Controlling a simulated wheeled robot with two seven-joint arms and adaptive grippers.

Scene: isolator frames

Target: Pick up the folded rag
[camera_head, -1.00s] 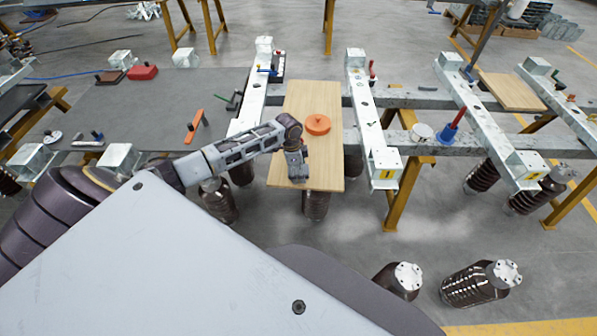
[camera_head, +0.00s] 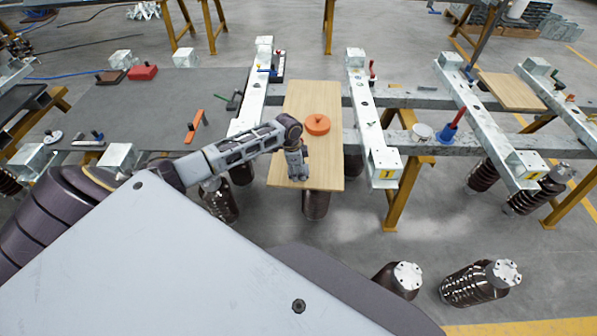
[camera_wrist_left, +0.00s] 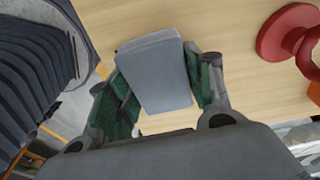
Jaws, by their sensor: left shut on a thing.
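The folded rag (camera_wrist_left: 156,72) is a grey, flat, block-like bundle. In the left wrist view it sits between the two green-padded fingers of my left gripper (camera_wrist_left: 160,82), which is shut on it. Light wood lies behind and below it. In the head view my left gripper (camera_head: 298,172) is over the near part of the wooden board (camera_head: 325,96). The rag is hard to make out there. I cannot tell whether the rag is clear of the board. My right gripper is not in view.
An orange round thing (camera_head: 317,124) sits on the board just beyond my left gripper. A red round piece with a handle (camera_wrist_left: 288,34) shows at the right in the wrist view. White metal beams (camera_head: 372,120) flank the board. A dark insulator (camera_head: 316,205) stands below its near edge.

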